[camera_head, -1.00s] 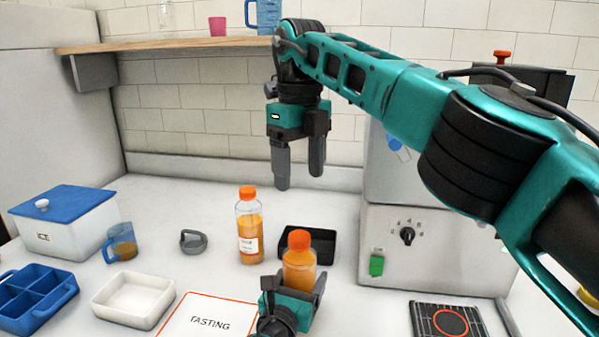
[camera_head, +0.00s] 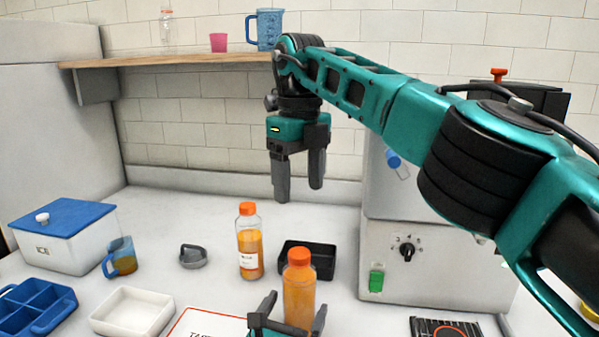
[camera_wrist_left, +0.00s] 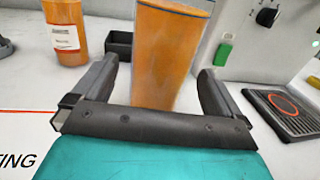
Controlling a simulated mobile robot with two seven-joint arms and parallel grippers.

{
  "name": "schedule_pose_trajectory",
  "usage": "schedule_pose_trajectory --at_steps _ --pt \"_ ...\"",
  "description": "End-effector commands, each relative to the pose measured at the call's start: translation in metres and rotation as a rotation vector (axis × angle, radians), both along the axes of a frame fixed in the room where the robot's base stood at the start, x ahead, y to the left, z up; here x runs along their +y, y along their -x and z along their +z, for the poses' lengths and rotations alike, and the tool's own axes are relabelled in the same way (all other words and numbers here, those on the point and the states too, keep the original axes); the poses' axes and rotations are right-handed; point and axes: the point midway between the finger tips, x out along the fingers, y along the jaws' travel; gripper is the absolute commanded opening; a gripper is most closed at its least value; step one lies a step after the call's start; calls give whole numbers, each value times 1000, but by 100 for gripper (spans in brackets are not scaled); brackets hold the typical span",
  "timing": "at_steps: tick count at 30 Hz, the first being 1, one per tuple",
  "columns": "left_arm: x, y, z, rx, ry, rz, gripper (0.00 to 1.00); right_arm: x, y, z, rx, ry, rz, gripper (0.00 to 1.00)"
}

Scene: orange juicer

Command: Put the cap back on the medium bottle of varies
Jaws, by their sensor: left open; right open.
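Two juice bottles with orange caps stand upright on the counter. The nearer bottle (camera_head: 299,290) has its orange cap (camera_head: 299,257) seated on top. My left gripper (camera_head: 289,315) is open with a finger on each side of this bottle, and gaps show beside it in the left wrist view (camera_wrist_left: 170,55). The other bottle (camera_head: 249,243), with a white label, stands behind and to the left, with its orange cap (camera_head: 247,209) on; its body also shows in the left wrist view (camera_wrist_left: 66,30). My right gripper (camera_head: 298,190) hangs open and empty above the counter behind the bottles.
A black tray (camera_head: 322,272) sits behind the nearer bottle. A grey ring-like part (camera_head: 192,257), a blue cup (camera_head: 121,256), a white tray (camera_head: 132,311) and an ice box (camera_head: 65,235) lie left. A machine (camera_head: 440,265) with a knob stands right.

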Motion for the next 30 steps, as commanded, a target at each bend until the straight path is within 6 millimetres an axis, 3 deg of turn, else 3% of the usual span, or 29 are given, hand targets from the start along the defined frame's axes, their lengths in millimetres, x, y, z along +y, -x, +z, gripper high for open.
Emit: schedule_pose_trajectory --at_steps 6,12,30 --pt "17 46 -1 3 -1 -1 100 0 0 6 0 0 0 70" --pt "27 72 -1 2 0 0 100 0 0 6 0 0 0 70" --pt "30 81 0 0 0 0 100 0 0 7 0 0 0 70"
